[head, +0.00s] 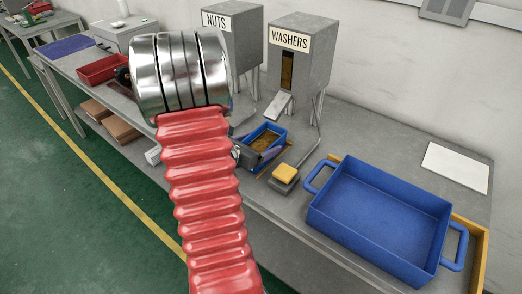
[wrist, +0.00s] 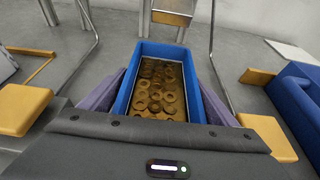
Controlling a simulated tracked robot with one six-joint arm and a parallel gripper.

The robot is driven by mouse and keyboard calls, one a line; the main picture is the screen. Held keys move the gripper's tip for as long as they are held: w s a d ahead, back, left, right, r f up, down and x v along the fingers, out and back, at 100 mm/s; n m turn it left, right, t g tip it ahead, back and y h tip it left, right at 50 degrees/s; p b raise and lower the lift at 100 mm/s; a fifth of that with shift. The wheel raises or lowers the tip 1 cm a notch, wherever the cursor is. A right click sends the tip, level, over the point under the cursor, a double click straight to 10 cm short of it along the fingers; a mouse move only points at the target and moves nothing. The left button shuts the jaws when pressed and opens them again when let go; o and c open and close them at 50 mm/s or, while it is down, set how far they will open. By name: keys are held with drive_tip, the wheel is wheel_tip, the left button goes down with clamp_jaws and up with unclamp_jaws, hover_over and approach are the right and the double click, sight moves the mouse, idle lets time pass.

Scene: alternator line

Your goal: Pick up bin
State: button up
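The small blue bin (head: 265,138) stands at the workbench below the washers dispenser, with many brass-coloured washers inside. In the wrist view the bin (wrist: 160,85) is centred and upright, and its near end is hidden by my gripper's dark body. My gripper (wrist: 161,88) has one purple finger along the left wall and one along the right wall. Both fingers lie against the walls with no clear gap. In the head view my red arm sleeve hides much of my gripper (head: 262,156). Whether the bin's base touches the bench is not clear.
The washers dispenser (head: 300,60) has its chute just behind the bin; the nuts dispenser (head: 232,45) stands to its left. A yellow-padded lever (head: 285,173) lies right of the bin. A large empty blue tray (head: 378,215) with handles sits further right. A red bin (head: 103,69) is far left.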

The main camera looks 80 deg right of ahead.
drive_tip(key=c, duration=1.3)
drive_tip(key=shift+r, duration=0.1)
drive_tip(key=shift+c, duration=0.2)
drive_tip(key=shift+r, duration=1.6)
drive_tip(key=shift+w+a+r, duration=0.2)
drive_tip(key=w+a, duration=0.3)
drive_tip(key=a, duration=0.5)
drive_tip(key=w+a, duration=0.3)
drive_tip(key=a, duration=0.5)
drive_tip(key=shift+w, duration=0.4)
drive_tip(key=shift+f, duration=0.1)
